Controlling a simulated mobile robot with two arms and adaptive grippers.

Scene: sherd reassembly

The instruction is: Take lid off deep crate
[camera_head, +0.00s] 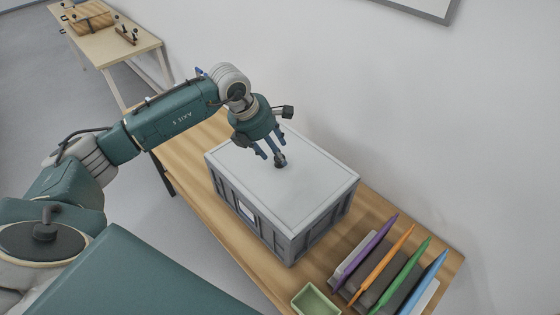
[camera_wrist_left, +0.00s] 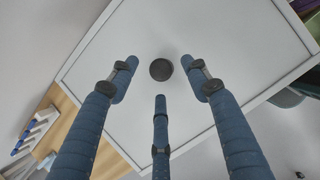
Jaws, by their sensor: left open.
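The deep crate (camera_head: 283,235) is a grey box with ribbed walls and stands on the wooden table. Its pale grey lid (camera_head: 310,181) lies flat on top and also fills much of the left wrist view (camera_wrist_left: 240,60). A small dark round knob (camera_wrist_left: 161,69) sits on the lid; in the head view the knob (camera_head: 280,160) is just below my fingers. My left gripper (camera_head: 270,156) points down over the lid. Its blue fingers (camera_wrist_left: 162,88) are spread open around the knob without visible contact. My right gripper is not in view.
A rack with purple, orange, green and blue upright pieces (camera_head: 385,262) stands right of the crate. A small green tray (camera_head: 316,301) is at the table's front edge. A wall runs behind the wooden table (camera_head: 205,135). Another table (camera_head: 110,45) stands far left.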

